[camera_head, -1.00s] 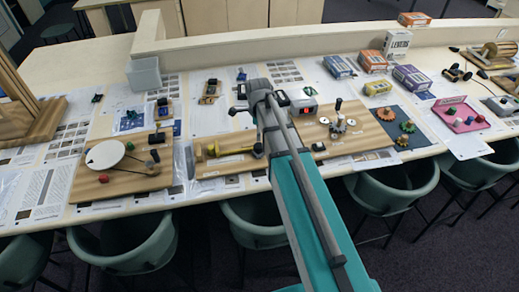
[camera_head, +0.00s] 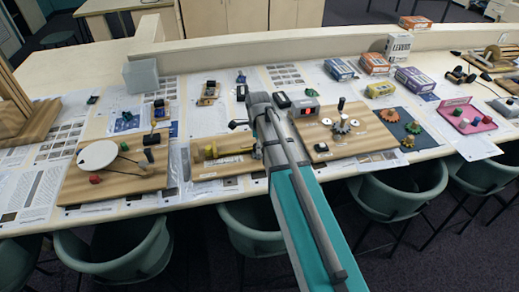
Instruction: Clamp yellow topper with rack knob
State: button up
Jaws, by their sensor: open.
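A wooden board (camera_head: 222,172) in the table's middle carries a yellow bar-like part (camera_head: 236,146) and a yellowish upright piece (camera_head: 211,152) at its left end. I cannot tell which of these is the yellow topper. A dark part, possibly the rack knob, shows at the board's right end (camera_head: 257,151), partly behind my arm. My gripper (camera_head: 240,109) is above and behind this board, apart from the yellow parts. It is open, seen small and partly hidden by my wrist. No held object shows.
A board with a white disc (camera_head: 97,155) stands left; a gear board (camera_head: 361,140) stands right, close to my arm. Green chairs (camera_head: 122,245) line the front edge.

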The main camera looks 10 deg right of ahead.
jog(key=shift+f, duration=0.4)
jog(key=shift+d, duration=0.1)
jog(key=c, duration=1.1)
